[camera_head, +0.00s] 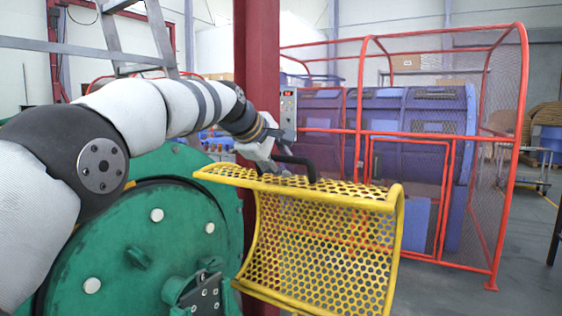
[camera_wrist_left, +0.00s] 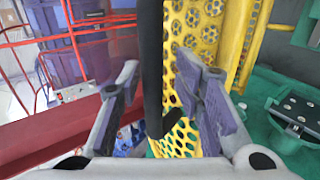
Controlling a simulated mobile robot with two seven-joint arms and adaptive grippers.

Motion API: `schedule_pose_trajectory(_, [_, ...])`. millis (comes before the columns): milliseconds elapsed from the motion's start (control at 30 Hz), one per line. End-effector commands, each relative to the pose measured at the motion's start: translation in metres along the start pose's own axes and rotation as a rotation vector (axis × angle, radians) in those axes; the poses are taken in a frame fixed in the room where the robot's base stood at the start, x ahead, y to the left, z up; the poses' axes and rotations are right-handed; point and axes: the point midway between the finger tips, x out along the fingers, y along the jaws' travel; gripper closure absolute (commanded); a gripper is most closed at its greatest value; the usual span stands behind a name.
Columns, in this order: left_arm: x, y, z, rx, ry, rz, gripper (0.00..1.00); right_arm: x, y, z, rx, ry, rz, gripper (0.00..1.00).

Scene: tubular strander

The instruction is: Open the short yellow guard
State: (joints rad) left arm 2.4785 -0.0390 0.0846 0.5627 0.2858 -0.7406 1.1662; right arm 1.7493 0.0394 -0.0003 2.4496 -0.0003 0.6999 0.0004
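The short yellow guard (camera_head: 320,245) is a curved perforated sheet with a yellow tube frame, in the middle of the head view. A black handle (camera_head: 311,167) stands on its top edge. My left gripper (camera_head: 275,166) is at the handle, above the guard's top left part. In the left wrist view, its two fingers (camera_wrist_left: 160,100) are spread, with the black handle bar (camera_wrist_left: 152,60) running between them and gaps on both sides. The guard's yellow mesh (camera_wrist_left: 196,35) shows behind the bar and right finger. My right gripper is in neither view.
A green round machine part (camera_head: 150,240) with bolts stands left of the guard, beneath my left arm. A dark red column (camera_head: 257,60) rises behind the gripper. A red-framed mesh cage (camera_head: 517,110) encloses blue machinery behind. Grey floor (camera_head: 465,295) is open at right.

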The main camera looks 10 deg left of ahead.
Motion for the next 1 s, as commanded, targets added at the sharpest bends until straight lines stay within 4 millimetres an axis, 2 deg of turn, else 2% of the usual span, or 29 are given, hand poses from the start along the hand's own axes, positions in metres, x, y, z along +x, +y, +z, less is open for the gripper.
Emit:
schedule_pose_trajectory(133, [-0.003,0.0,-0.001,0.0,0.001,0.0,0.65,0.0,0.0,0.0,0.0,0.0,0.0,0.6])
schedule_pose_trajectory(267, [-0.02,0.002,-0.001,-0.001,0.001,0.001,0.65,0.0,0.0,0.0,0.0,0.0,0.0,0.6])
schedule_pose_trajectory(333, [-0.034,0.001,0.0,0.0,0.0,0.002,0.65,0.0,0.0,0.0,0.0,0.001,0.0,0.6])
schedule_pose_trajectory(500, [-0.083,0.002,0.0,0.0,0.001,0.004,0.65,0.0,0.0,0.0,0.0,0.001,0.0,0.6])
schedule_pose_trajectory(633, [-0.107,0.001,0.0,0.0,0.001,0.002,0.65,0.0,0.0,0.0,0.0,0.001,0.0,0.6])
schedule_pose_trajectory(800, [-0.12,0.0,0.0,0.0,0.0,0.0,0.65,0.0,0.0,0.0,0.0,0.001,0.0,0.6])
schedule_pose_trajectory(1000, [-0.12,0.0,0.0,0.0,0.0,0.0,0.65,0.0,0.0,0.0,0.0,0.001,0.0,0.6])
